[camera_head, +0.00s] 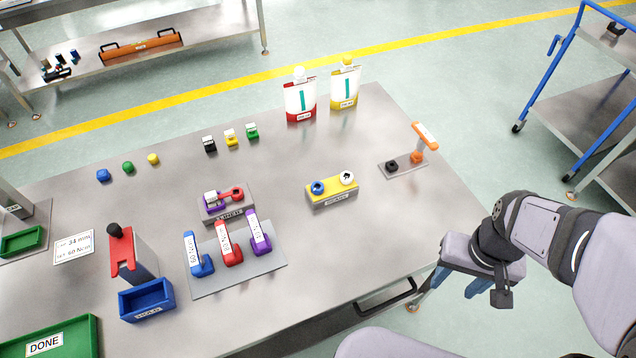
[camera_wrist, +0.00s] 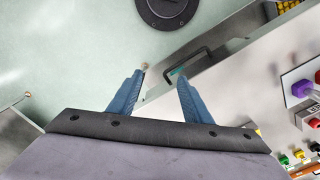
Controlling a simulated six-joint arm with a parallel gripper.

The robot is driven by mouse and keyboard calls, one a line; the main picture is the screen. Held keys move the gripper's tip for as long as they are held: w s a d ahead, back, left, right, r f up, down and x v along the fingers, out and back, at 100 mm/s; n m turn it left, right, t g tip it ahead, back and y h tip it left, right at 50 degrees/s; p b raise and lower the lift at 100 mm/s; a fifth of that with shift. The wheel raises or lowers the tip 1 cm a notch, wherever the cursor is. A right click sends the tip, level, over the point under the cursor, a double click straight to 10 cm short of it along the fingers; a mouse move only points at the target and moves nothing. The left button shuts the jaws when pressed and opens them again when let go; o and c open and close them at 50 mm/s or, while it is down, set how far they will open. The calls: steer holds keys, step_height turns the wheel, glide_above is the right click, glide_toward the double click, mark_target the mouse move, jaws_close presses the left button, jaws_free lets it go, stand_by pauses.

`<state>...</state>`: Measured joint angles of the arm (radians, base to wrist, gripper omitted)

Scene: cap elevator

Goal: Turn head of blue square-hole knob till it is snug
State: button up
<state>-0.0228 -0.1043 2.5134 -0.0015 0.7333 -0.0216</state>
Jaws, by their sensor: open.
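A yellow block (camera_head: 333,196) with a label on its front stands right of the middle of the table. My gripper (camera_head: 476,292) is off the table's right front edge, far from the knob. In the wrist view my gripper (camera_wrist: 161,74) is open and empty, its blue fingers apart over the floor and table edge. The blue knob cannot be made out there.
A grey plate (camera_head: 270,271) with blue, red and purple handled tools lies front left of the block. An orange-handled fixture (camera_head: 424,140) stands to its right, two pouches (camera_head: 300,102) behind. A black handle (camera_head: 386,296) sits on the table's front.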

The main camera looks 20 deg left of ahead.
steer(key=w+a+r+n, duration=0.25)
steer(key=w+a, duration=0.25)
steer(key=w, duration=0.3)
steer(key=n+p, duration=0.2)
steer(key=n, duration=1)
glide_toward(319, 189)
steer(key=shift+w+d+f, duration=0.25)
steer(key=shift+w+f, duration=0.1)
steer(key=shift+w, duration=0.05)
steer(key=shift+n, duration=0.35)
steer(key=shift+a+f+p, duration=0.2)
steer(key=shift+f+p, duration=0.35)
steer(key=shift+f, duration=1.35)
steer(key=shift+a+f+p, duration=0.2)
steer(key=shift+f+p, duration=0.35)
steer(key=shift+f, duration=1.3)
steer(key=shift+s, duration=0.1)
steer(key=c, duration=1.1)
